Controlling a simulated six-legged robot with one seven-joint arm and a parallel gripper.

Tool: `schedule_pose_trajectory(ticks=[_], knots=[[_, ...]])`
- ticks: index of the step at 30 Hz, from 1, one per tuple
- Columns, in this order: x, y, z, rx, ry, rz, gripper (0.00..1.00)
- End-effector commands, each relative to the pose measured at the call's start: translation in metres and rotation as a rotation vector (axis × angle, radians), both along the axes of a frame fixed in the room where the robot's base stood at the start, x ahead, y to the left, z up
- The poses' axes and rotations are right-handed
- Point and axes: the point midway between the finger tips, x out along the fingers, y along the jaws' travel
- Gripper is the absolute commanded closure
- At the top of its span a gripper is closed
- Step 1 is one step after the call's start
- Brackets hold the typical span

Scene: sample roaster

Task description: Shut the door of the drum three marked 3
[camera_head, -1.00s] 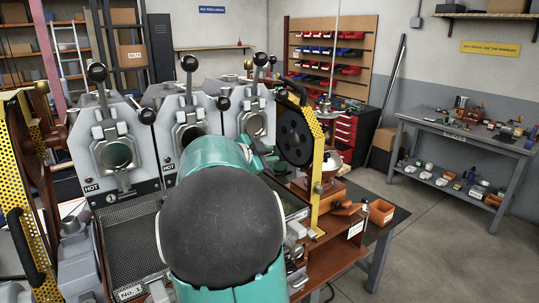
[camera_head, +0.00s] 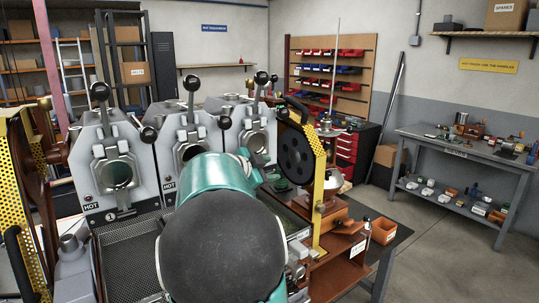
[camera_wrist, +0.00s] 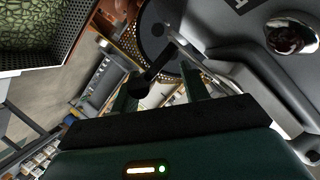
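The third drum (camera_head: 254,122) is the grey housing farthest right in the row in the head view. Its front shows a round port, and my arm covers its lower part, so I cannot read its number or tell how its door stands. In the wrist view my gripper (camera_wrist: 160,92) has its two dark fingers apart. A dark knob on a rod (camera_wrist: 140,86) shows between or just beyond them; I see no clear contact. Grey housing (camera_wrist: 245,75) fills the right of the wrist view.
Drum one (camera_head: 114,165) and drum two (camera_head: 187,140), marked HOT, stand to the left. A yellow perforated guard (camera_head: 317,190) with a black disc (camera_head: 296,155) stands close to the right. A mesh tray (camera_wrist: 72,35) holds green beans. Open floor lies toward the right bench (camera_head: 462,150).

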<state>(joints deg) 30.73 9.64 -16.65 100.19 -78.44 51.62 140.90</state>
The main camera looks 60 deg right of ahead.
Motion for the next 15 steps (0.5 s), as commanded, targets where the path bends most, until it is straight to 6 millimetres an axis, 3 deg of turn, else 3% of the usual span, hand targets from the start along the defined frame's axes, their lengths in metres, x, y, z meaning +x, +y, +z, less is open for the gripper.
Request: schedule_pose_trajectory(ticks=[1, 3, 10, 15], knots=[[0.002, 0.007, 0.026, -0.029, -0.019, 0.018, 0.60], [-0.004, 0.016, 0.041, -0.033, -0.021, 0.018, 0.60], [-0.024, 0.044, 0.079, -0.030, -0.020, 0.011, 0.60], [-0.042, 0.072, 0.091, -0.028, -0.017, 0.010, 0.60]])
